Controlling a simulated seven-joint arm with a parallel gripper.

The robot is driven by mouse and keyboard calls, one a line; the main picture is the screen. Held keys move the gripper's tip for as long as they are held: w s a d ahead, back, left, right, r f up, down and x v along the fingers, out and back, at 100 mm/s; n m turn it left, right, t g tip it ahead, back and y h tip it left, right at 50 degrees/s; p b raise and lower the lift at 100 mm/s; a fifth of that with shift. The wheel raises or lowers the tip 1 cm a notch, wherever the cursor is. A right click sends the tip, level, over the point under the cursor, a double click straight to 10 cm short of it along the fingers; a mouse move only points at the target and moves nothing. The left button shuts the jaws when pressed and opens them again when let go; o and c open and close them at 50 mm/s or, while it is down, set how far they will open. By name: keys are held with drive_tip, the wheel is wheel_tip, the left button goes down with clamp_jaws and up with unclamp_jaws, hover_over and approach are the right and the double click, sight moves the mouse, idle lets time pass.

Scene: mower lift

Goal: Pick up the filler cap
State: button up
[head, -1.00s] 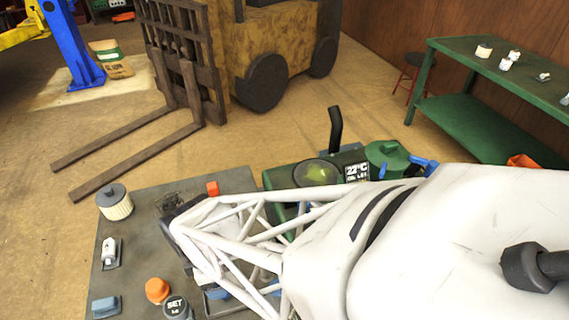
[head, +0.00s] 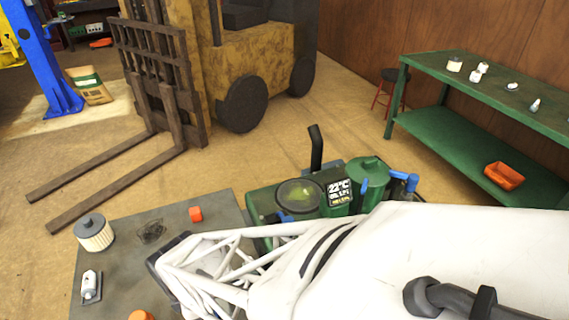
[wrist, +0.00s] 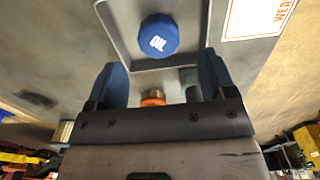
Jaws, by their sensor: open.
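A small orange-topped part (wrist: 153,97) shows between the fingers, nearer the palm. In the head view, my white arm covers the tray, the cap and my gripper.
A green machine (head: 262,200) stands beside my arm. A forklift (head: 185,80) and green bench (head: 470,85) stand behind.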

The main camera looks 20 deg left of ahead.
drive_tip(key=shift+f, duration=2.6)
drive_tip(key=c, duration=1)
drive_tip(key=shift+r, duration=0.1)
drive_tip(key=shift+r, duration=4.95)
drive_tip(key=shift+w, duration=0.15)
